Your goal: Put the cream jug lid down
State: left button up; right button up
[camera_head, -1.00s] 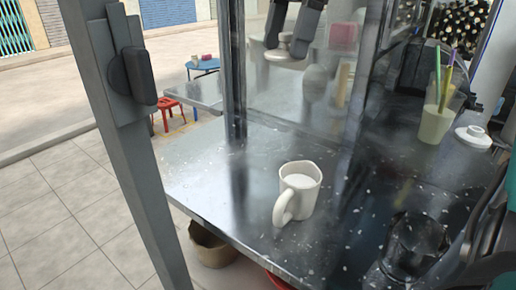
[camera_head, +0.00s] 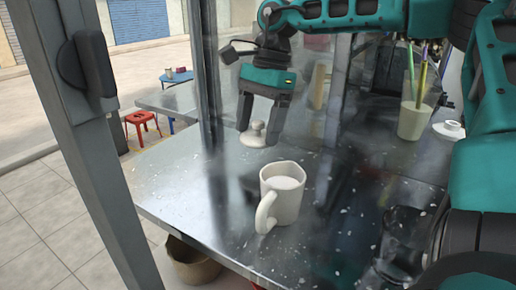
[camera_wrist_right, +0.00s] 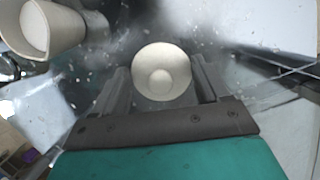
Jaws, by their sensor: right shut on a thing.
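The cream jug lid (camera_head: 256,136) is a small cream disc with a round knob. My right gripper (camera_head: 262,124) is shut on it by the knob and holds it above the metal counter, behind the jug. In the right wrist view the lid (camera_wrist_right: 161,72) shows between the two fingers. The cream jug (camera_head: 286,198) stands upright on the counter (camera_head: 180,185), its handle toward the front left, with pale contents inside. It also shows at the upper left of the right wrist view (camera_wrist_right: 62,30). My left gripper is not in view.
A cup with coloured straws (camera_head: 414,118) and a white lidded item (camera_head: 449,129) stand at the back right. A dark glass-like vessel (camera_head: 400,240) is at the front right. A glass panel and metal post border the counter. Counter left of the jug is clear.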

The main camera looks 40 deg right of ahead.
aim_at(261, 134)
notch_tip(261, 134, down, 5)
jog(key=shift+r+b, duration=0.15)
jog(key=shift+b, duration=0.15)
jog(key=o, duration=1)
jog(key=shift+o, duration=0.2)
